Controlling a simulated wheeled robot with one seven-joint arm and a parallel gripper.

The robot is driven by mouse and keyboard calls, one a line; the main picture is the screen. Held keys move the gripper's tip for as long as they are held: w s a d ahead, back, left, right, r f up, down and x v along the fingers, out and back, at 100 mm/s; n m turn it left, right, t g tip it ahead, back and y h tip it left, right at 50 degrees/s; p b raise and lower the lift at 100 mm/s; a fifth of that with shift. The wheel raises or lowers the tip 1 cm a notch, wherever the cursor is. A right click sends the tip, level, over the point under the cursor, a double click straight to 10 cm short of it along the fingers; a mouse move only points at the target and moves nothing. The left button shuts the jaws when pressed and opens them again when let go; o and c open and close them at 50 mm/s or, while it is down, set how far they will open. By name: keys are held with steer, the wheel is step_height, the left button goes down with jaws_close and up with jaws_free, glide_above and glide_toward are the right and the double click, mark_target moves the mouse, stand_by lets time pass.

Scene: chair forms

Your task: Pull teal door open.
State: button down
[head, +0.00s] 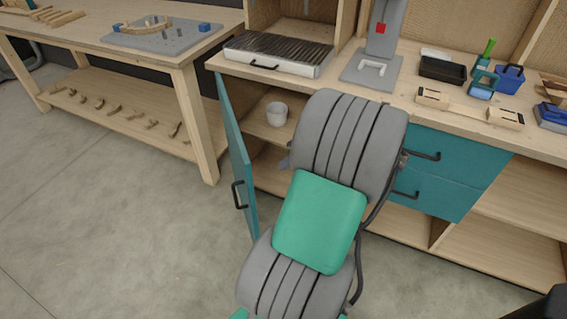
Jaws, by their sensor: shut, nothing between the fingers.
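The teal door (236,150) stands swung out from the cabinet at the left end of the workbench. Its dark bar handle (238,194) is on the outer face, near the free edge. The cabinet inside shows behind the door, with a white cup (277,113) on its shelf. My grey and green arm rises in front of the cabinet and hides much of the opening. The fingers of my gripper cannot be made out; they seem hidden behind the arm. No contact with the door handle is visible.
Teal drawers (440,168) with dark handles are right of my arm. The workbench top (415,95) carries a grill-like tray (278,55), a grey stand and small tools. A wooden table (195,120) stands at left. The grey floor (110,230) left of the door is clear.

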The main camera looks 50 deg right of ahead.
steer(key=w+a+f, duration=0.5)
steer(key=shift+w+f, duration=0.2)
steer(key=shift+w, duration=0.15)
steer(key=shift+a, duration=0.15)
